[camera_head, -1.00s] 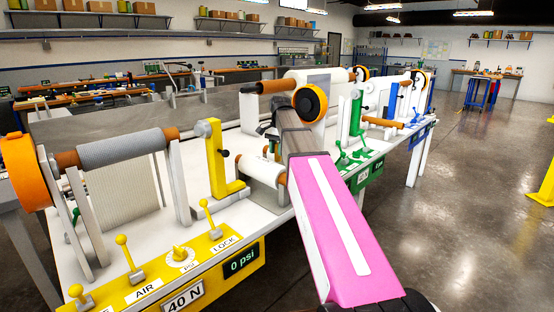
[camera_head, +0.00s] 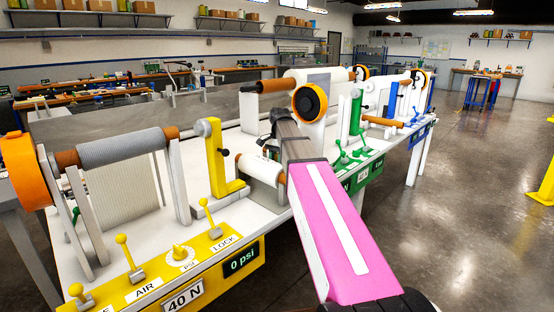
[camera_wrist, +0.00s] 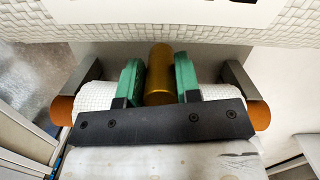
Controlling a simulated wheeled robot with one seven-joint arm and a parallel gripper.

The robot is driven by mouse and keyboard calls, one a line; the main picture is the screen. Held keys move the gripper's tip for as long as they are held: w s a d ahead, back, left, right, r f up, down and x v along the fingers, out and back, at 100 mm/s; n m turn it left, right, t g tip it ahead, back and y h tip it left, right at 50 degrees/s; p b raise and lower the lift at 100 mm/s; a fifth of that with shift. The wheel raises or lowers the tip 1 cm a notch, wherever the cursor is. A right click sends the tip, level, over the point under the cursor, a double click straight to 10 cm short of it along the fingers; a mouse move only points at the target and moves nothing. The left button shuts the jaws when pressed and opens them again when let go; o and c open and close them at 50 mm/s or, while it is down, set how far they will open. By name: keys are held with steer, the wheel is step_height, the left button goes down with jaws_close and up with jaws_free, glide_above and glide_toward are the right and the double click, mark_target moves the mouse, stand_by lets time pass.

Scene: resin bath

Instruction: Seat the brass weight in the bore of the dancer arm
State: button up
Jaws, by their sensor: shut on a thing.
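My gripper (camera_wrist: 159,80) has two green fingers closed on the sides of the brass weight (camera_wrist: 159,72), a plain gold-coloured cylinder. In the head view my gripper (camera_head: 268,146) is small and dark at the end of my pink-covered arm, above the bench; the weight cannot be made out there. A yellow L-shaped upright arm (camera_head: 217,160) with a grey hub stands to the left of my gripper and may be the dancer arm. I cannot make out its bore in either view.
A white roller with orange-brown ends (camera_wrist: 260,116) lies beneath my gripper in the wrist view, between grey brackets (camera_wrist: 237,79). In the head view, a yellow control panel with levers (camera_head: 180,256) lines the front of the bench. Green (camera_head: 356,125) and blue stations stand right. Open floor lies right.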

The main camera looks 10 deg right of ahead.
steer(key=shift+f, duration=0.1)
steer(key=o, duration=1)
steer(key=shift+c, duration=0.2)
